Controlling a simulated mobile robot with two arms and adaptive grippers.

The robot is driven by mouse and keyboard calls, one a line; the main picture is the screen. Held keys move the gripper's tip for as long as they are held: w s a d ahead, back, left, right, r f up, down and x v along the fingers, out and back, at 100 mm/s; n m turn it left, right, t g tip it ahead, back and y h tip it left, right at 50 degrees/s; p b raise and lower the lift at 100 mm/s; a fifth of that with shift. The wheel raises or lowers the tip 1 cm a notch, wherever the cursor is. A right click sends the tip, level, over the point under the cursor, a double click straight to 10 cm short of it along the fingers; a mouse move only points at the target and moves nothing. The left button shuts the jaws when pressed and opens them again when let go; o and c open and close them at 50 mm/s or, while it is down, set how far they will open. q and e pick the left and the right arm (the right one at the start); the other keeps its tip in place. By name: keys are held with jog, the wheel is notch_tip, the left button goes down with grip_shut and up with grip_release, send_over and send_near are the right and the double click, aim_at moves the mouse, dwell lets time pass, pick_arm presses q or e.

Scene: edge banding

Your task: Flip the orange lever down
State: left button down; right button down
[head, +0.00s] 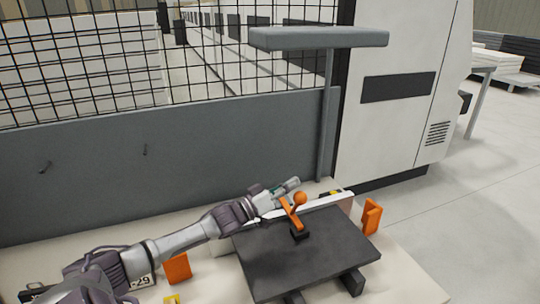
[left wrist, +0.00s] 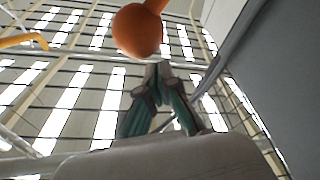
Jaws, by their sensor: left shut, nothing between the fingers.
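The orange lever (head: 292,215) stands up at a tilt from a black base on the dark board, with an orange ball knob (head: 300,198) at its upper end. The knob also shows large at the top of the left wrist view (left wrist: 138,31). My left gripper (head: 294,184) is shut and empty, just behind and above the knob in the head view. In the left wrist view its fingertips (left wrist: 160,72) meet, just below and right of the knob; I cannot tell if they touch it. My right gripper is not in view.
The dark board (head: 315,262) lies on a pale table (head: 405,285). Orange blocks stand to its right (head: 372,216) and left (head: 177,268). A white strip runs behind the board. A grey panel with wire mesh and a grey post (head: 326,130) stand behind the table.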

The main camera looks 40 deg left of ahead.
pick_arm(q)
jog(key=shift+s+d+f+m+h+b, duration=0.35)
jog(key=shift+s+d+f+m, duration=0.1)
jog(key=shift+d+f+m, duration=0.45)
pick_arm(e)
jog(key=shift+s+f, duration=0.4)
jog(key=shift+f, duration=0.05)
pick_arm(q)
jog(key=shift+a, duration=0.1)
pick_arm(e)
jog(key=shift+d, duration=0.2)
